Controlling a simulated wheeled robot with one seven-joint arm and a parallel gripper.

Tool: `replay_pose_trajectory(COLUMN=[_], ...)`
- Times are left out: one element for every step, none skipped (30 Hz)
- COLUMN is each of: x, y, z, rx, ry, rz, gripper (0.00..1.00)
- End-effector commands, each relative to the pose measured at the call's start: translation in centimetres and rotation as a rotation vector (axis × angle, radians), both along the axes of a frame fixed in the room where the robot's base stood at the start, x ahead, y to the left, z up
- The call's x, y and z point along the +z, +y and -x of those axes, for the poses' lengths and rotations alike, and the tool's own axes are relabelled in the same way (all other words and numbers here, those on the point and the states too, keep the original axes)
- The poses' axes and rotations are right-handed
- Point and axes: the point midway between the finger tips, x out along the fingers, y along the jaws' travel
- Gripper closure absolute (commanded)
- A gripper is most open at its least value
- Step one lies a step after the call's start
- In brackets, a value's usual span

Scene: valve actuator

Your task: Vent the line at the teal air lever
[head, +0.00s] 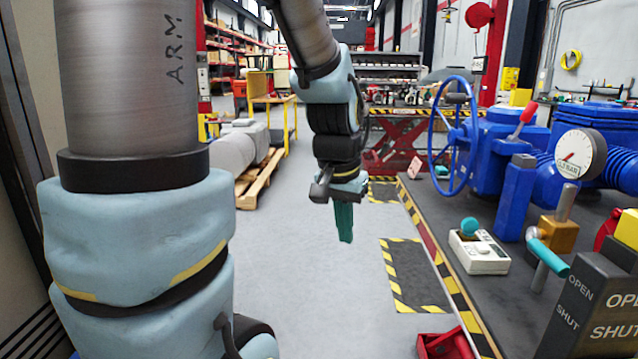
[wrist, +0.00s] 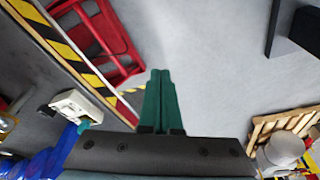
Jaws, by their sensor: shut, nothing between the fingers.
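The teal air lever (head: 549,259) is at the right of the head view, on a short metal stem beside a brass valve block (head: 560,233). A dark block (head: 590,309) marked OPEN and SHUT stands just in front of it. A round pressure gauge (head: 580,154) is above and behind; its small print is hard to read. My gripper (head: 344,238) has teal fingers, pointing down over the aisle floor, well left of the lever and apart from it. In the wrist view my gripper (wrist: 160,75) is shut and empty. I cannot make out the lever for certain there.
The dark bench (head: 455,235) has a striped edge. On it are a white box (head: 480,254) with a teal knob, a blue handwheel (head: 433,140) and a red-handled lever (head: 523,120). A red frame (head: 445,345) lies low at the bench's near edge. The grey aisle floor (head: 310,270) is clear.

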Motion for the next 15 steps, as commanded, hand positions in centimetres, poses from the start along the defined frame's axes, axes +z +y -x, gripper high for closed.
replay_pose_trajectory(x=[-1.0, -1.6, -2.3, -2.8, -3.2, -3.6, -3.9, -4.1, -4.3, -4.5, -4.6, -4.6, -4.7, -4.7, -4.7], y=[3.1, 4.6, 6.3, 7.4, 8.4, 9.5, 10.1, 10.6, 11.1, 11.4, 11.6, 11.7, 11.7, 11.7, 11.7], z=[0.1, 0.3, 0.6, 0.8, 1.1, 1.4, 1.7, 1.9, 2.0, 2.2, 2.3, 2.3, 2.3, 2.3, 2.3], rx=[0.101, 0.153, 0.216, 0.257, 0.294, 0.335, 0.361, 0.382, 0.403, 0.415, 0.422, 0.428, 0.430, 0.430, 0.429], ry=[0.023, 0.035, 0.047, 0.055, 0.063, 0.071, 0.076, 0.079, 0.082, 0.086, 0.087, 0.088, 0.089, 0.089, 0.088], rz=[-0.009, -0.013, -0.016, -0.018, -0.019, -0.021, -0.022, -0.022, -0.023, -0.023, -0.023, -0.023, -0.023, -0.023, -0.023], gripper=[1.00, 1.00, 1.00, 1.00, 1.00, 1.00, 1.00, 1.00, 1.00, 1.00, 1.00, 1.00, 1.00, 1.00, 1.00])
